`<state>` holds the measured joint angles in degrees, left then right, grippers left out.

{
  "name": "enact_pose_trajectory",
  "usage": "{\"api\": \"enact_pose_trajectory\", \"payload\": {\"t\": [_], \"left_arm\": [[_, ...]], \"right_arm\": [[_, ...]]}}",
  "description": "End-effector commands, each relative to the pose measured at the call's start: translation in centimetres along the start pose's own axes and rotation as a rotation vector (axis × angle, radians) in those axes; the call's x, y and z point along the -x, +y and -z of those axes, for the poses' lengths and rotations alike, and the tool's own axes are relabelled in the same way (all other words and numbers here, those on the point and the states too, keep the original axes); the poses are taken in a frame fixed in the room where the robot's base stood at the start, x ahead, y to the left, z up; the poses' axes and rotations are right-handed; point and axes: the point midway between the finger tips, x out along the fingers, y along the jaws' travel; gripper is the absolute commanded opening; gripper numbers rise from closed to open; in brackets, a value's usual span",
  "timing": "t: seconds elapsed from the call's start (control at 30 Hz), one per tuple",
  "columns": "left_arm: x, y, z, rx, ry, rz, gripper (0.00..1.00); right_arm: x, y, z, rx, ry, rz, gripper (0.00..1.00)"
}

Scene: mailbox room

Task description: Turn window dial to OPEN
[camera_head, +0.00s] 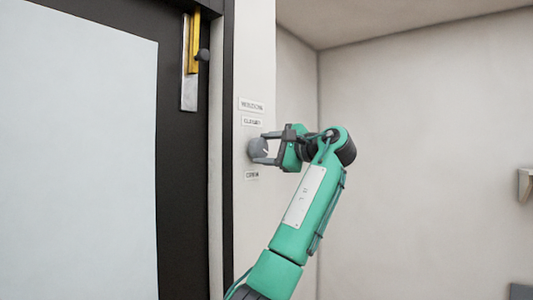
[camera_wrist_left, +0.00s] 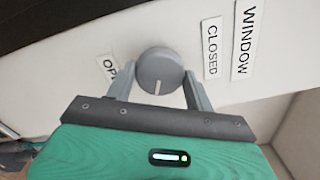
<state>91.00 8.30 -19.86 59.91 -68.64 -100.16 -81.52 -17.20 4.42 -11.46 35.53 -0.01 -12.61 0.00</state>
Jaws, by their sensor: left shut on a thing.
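The window dial (camera_head: 255,150) is a round grey knob on the narrow wall strip. It also shows in the left wrist view (camera_wrist_left: 160,67), where its white mark points down toward my gripper, between the two labels. The CLOSED label (camera_head: 252,121) is above the dial and the OPEN label (camera_head: 252,175) below it. In the wrist view, CLOSED (camera_wrist_left: 212,47) is to the right and OPEN (camera_wrist_left: 108,68), partly hidden by a finger, to the left. My left gripper (camera_head: 264,148) is shut on the dial, with a finger on either side. My right gripper is out of view.
A WINDOW label (camera_head: 252,105) is above CLOSED. A dark-framed window or door panel (camera_head: 90,150) with a yellow and silver latch (camera_head: 190,60) stands to the left. A small ledge (camera_head: 525,185) juts out at the far right. The wall between is bare.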

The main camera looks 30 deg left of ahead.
Motion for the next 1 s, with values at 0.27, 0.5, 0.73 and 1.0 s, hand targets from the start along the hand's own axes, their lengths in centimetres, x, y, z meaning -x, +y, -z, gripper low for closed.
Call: {"api": "enact_pose_trajectory", "payload": {"t": [0.27, 0.5, 0.73, 1.0], "left_arm": [[0.0, 0.0, -0.1, -0.259, -0.001, 0.004, 0.31], [0.0, 0.1, 0.0, -0.488, -0.001, 0.003, 0.31], [0.0, 0.1, 0.0, -0.701, -0.002, 0.001, 0.31], [0.0, 0.1, 0.0, -0.905, -0.001, -0.001, 0.31]], "right_arm": [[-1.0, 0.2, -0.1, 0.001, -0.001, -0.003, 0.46], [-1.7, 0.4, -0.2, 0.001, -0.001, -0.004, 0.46], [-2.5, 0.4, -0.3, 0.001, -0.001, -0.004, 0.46], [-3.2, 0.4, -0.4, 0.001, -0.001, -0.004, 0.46]]}}
